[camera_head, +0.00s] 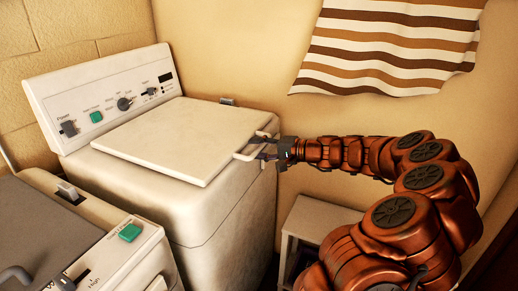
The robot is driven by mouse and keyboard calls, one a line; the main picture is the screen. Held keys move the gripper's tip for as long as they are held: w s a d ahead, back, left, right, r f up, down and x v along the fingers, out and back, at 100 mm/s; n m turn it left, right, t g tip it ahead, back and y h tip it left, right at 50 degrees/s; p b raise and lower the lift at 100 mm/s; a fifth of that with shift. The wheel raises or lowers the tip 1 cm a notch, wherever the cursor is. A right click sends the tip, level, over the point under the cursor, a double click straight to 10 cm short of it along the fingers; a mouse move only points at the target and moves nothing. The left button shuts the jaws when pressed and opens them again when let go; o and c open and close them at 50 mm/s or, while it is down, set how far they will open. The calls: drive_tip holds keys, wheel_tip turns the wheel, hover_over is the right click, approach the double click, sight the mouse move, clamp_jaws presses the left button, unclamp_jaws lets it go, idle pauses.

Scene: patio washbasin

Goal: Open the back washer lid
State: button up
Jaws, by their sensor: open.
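The back washer (225,205) is a white top-loading machine in the left half of the view, against the wall. Its flat white lid (185,132) lies down over the top. A light handle (247,155) sticks out from the lid's right edge. My gripper (262,148) reaches in from the right at the handle, with its dark fingers open. The fingertips are small and partly overlap the handle, so I cannot tell whether they touch it.
A second machine (130,262) with a grey top (40,235) stands at the lower left. The back washer's control panel (105,98) rises behind the lid. A small white stool or table (318,216) stands below my arm. A striped cloth (385,48) hangs on the wall.

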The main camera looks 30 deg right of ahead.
drive_tip(key=shift+c, duration=0.3)
clamp_jaws()
idle(0.3)
